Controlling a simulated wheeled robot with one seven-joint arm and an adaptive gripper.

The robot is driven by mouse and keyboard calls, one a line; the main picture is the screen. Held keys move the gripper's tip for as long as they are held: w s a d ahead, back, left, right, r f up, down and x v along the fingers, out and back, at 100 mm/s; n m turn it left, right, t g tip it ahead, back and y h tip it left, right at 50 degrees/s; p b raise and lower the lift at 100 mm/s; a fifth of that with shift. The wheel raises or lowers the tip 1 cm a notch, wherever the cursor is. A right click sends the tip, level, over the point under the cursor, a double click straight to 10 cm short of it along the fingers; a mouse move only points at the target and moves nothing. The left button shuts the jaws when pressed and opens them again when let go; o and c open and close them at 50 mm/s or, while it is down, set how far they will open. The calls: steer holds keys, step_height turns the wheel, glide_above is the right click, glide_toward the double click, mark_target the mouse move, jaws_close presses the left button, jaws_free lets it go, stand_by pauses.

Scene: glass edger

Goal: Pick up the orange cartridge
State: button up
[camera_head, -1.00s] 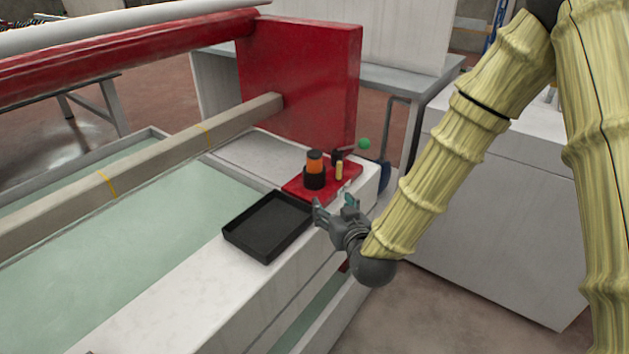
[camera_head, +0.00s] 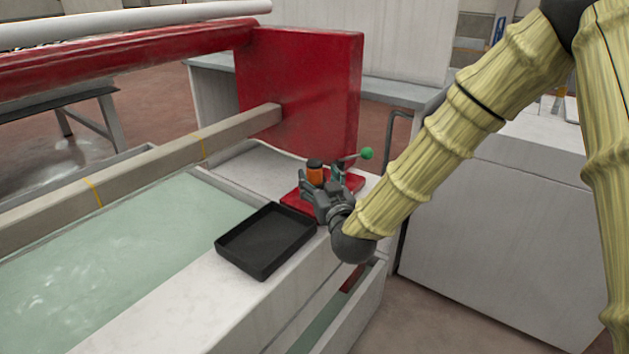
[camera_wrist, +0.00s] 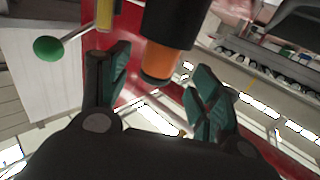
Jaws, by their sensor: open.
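The orange cartridge (camera_head: 316,174) stands upright on the red fixture, with a dark cap on top. In the wrist view the cartridge (camera_wrist: 170,62) shows its orange body between a black holder (camera_wrist: 186,22) and the dark cap. My gripper (camera_head: 322,191) is at the fixture, in front of the cartridge, and hides its lower part in the head view. In the wrist view my gripper (camera_wrist: 160,82) is open, with one teal-padded finger on each side of the cartridge. Gaps show between the pads and the cartridge.
The red fixture plate (camera_head: 291,199) carries a lever with a green knob (camera_head: 366,154), close beside my gripper. A yellow post (camera_wrist: 105,14) stands near the left finger. An empty black tray (camera_head: 232,257) lies left of the fixture. A red machine upright (camera_head: 318,85) rises behind.

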mark_target(317, 176)
steer(key=x, duration=0.2)
steer(key=b+x, duration=0.1)
steer(key=x, duration=0.1)
steer(key=shift+d+f, duration=0.1)
steer(key=shift+f, duration=0.15)
steer(key=shift+w+r, duration=0.1)
steer(key=shift+w, duration=0.5)
steer(key=c, duration=1.2)
